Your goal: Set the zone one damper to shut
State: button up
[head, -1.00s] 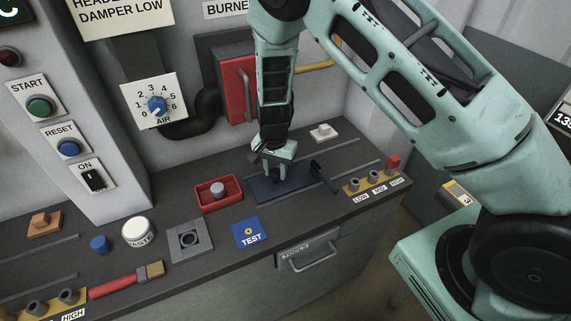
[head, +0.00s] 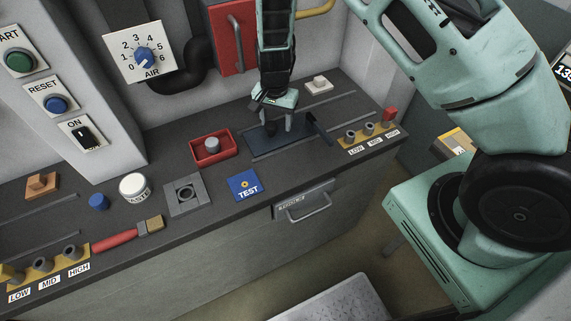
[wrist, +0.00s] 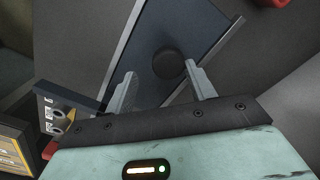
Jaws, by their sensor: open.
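No label reading zone one damper is legible in these views. A dark blue plate (head: 262,144) lies between two grey rails on the bench, with a round black knob (head: 270,128) standing on it. My gripper (head: 279,127) points down over this plate, open, with its fingers at the knob. In the wrist view the plate (wrist: 152,30) runs diagonally, and the knob (wrist: 168,64) shows between the two fingertips (wrist: 161,72). I cannot tell whether either finger touches the knob. A dark handle (head: 319,128) sticks up at the plate's right end.
Several pegs on a yellow strip labelled LOW, MID, HIGH (head: 367,147) stand to the right. The AIR dial (head: 141,59) is on the wall panel.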

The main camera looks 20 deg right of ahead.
jog(key=d+b, duration=0.1)
jog(key=d, duration=0.8)
jog(key=d+b, duration=0.1)
jog(key=d, duration=0.8)
jog(key=shift+w+f, duration=0.1)
jog(key=shift+w, duration=0.1)
notch_tip(320, 180, up, 18)
jog(key=b, duration=0.3)
jog(key=s+a+f+n+y+b, duration=0.15)
jog(key=s+a+n, duration=0.35)
jog(key=a, duration=0.5)
jog(key=s+a+f+n+b, duration=0.1)
jog(key=s+a+n+b, duration=0.15)
jog(key=s+a, duration=0.55)
jog(key=s+a+f+n+b, duration=0.1)
jog(key=s+a+n+b, duration=0.1)
jog(key=s, duration=0.5)
jog(key=s+a+f+n+b, duration=0.2)
jog(key=s+a+n, duration=0.3)
jog(key=s+a, duration=0.1)
jog(key=shift+s+a, duration=0.4)
jog(key=shift+s, duration=0.35)
jog(key=shift+r+h, duration=0.1)
jog(key=shift+h, duration=0.15)
